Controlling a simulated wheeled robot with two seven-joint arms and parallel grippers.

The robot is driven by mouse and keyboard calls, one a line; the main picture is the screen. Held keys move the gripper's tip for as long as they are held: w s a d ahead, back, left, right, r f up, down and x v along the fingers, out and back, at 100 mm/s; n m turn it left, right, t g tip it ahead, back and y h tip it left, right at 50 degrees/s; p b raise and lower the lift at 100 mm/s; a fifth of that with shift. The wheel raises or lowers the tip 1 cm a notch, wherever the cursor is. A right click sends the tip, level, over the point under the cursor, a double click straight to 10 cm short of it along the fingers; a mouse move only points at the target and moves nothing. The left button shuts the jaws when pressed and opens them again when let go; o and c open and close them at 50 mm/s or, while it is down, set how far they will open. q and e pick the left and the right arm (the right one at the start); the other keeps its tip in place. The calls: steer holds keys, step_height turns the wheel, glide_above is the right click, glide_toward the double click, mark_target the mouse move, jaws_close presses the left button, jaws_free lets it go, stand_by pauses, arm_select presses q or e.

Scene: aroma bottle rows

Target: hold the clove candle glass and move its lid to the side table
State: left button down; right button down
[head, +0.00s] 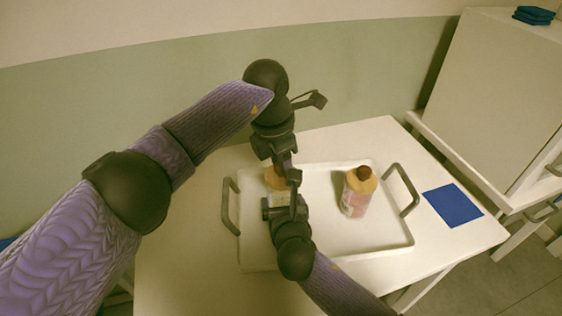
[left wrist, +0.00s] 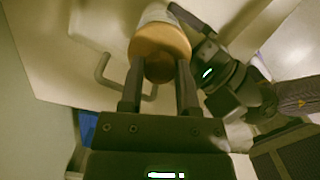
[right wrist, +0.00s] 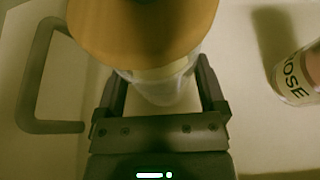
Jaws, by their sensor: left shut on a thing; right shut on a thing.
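The clove candle glass (head: 281,198) stands at the left part of the white tray, mostly hidden by my grippers. Its orange-tan lid (head: 274,179) is on top, with a dark knob (left wrist: 158,68) in the left wrist view. My left gripper (head: 287,172) comes from above and is shut on the lid at its knob. My right gripper (head: 279,207) is shut on the glass, which shows pale and clear between its fingers (right wrist: 165,88) in the right wrist view. The lid (right wrist: 140,28) sits directly over the glass there; I cannot tell if a gap exists.
The tray (head: 350,248) has two grey handles. A second candle (head: 357,198), labelled ROSE, stands on its right side. A blue square mat (head: 453,204) lies on bare table to the right. A pale cabinet (head: 490,100) stands beyond, with blue pieces (head: 534,15) on top.

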arm_select(q)
steer(key=shift+r, duration=2)
arm_select(e)
jaws_free()
arm_select(q)
steer(key=shift+r, duration=0.1)
